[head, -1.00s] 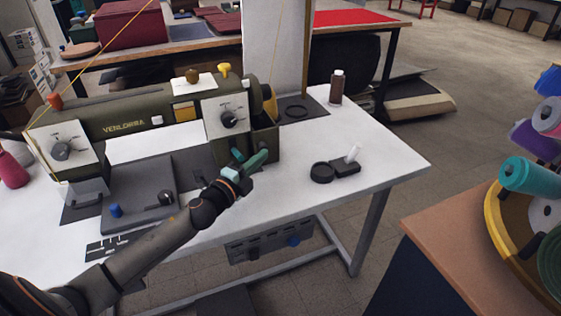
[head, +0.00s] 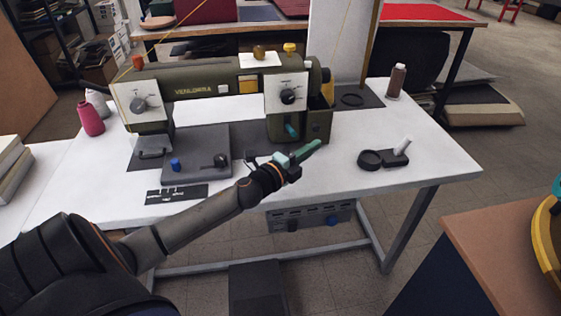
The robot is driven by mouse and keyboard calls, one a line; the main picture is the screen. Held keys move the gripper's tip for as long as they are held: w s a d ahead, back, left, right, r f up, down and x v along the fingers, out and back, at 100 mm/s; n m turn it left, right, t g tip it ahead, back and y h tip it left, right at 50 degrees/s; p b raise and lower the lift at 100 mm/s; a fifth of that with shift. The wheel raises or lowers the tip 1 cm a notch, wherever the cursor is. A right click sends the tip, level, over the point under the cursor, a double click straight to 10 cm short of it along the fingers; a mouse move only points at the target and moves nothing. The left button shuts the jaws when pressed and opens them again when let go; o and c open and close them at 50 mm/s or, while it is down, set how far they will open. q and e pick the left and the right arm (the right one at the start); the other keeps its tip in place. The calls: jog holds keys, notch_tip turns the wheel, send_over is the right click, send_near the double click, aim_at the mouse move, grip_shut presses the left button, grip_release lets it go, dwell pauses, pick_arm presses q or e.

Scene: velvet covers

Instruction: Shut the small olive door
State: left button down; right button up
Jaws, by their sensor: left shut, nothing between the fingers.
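The olive sewing machine (head: 210,88) stands on a white table. The small olive door (head: 319,124) is at the lower right of its right-hand column and appears to stand open, swung out to the right. A teal part (head: 292,131) shows low on the column, left of the door. My left gripper (head: 317,146) is shut and empty, its teal fingers pointing up and right. In the picture it is just below the door's lower edge; I cannot tell whether they touch. My right gripper is not in view.
A black round dish and a small white spool (head: 402,144) stand on the table at the right. A brown bottle (head: 396,81) stands at the back right corner. A pink cone (head: 90,118) is at the left.

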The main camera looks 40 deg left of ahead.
pick_arm(q)
jog(key=s+a, duration=0.1)
jog(key=s, duration=0.1)
jog(key=s+a, duration=0.1)
jog(key=s, duration=0.1)
jog(key=s+a, duration=0.1)
jog(key=s, duration=0.1)
jog(key=shift+s+a+f, duration=0.2)
jog(key=shift+s+a, duration=0.15)
jog(key=shift+s+a+r, duration=0.1)
jog(key=shift+s+a, duration=0.15)
jog(key=shift+s, duration=0.3)
